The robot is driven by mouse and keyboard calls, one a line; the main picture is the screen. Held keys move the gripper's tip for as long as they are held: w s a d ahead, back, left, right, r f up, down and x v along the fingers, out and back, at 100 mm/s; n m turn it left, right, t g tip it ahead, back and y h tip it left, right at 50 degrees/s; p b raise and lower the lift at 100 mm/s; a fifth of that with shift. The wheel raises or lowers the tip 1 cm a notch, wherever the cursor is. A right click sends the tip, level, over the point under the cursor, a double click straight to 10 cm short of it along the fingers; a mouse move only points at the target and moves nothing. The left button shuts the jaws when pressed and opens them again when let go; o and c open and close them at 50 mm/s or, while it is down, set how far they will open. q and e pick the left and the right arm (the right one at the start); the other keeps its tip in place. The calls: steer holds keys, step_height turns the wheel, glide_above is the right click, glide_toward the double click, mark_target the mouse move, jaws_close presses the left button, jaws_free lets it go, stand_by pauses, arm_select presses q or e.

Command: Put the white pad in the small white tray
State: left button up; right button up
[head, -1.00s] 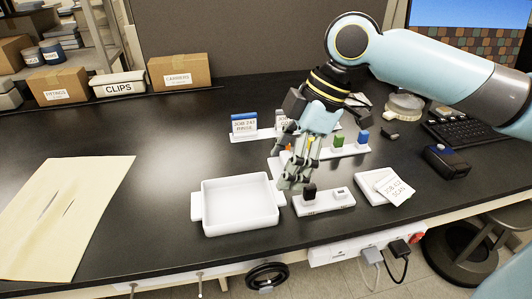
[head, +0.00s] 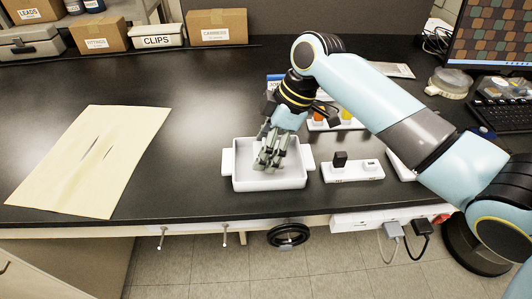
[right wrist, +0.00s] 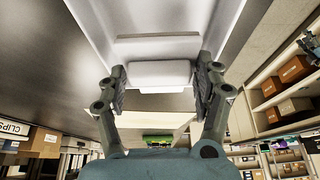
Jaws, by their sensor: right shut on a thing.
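The white tray (head: 240,184), a shallow rectangular one with a handle at each short end, stands near the front edge of the black bench in the head view. My right gripper (head: 268,165) reaches down over its inside. In the right wrist view, my right gripper (right wrist: 160,86) is shut on the white pad (right wrist: 160,74), a pale block between the two fingers. The white tray also fills the background there (right wrist: 160,20). The fingers hide the pad in the head view. I cannot tell whether the pad touches the tray floor.
A white holder (head: 352,175) with a black piece stands right of the tray. Another white dish (head: 400,166) is mostly hidden behind my right arm. A cream sheet (head: 85,165) lies at left; the bench between it and the tray is clear.

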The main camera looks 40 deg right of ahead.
steer(key=shift+f, duration=1.4)
steer(key=o, duration=0.9)
steer(key=shift+f, duration=0.1)
steer(key=b+v, duration=0.1)
steer(key=v, duration=1.1)
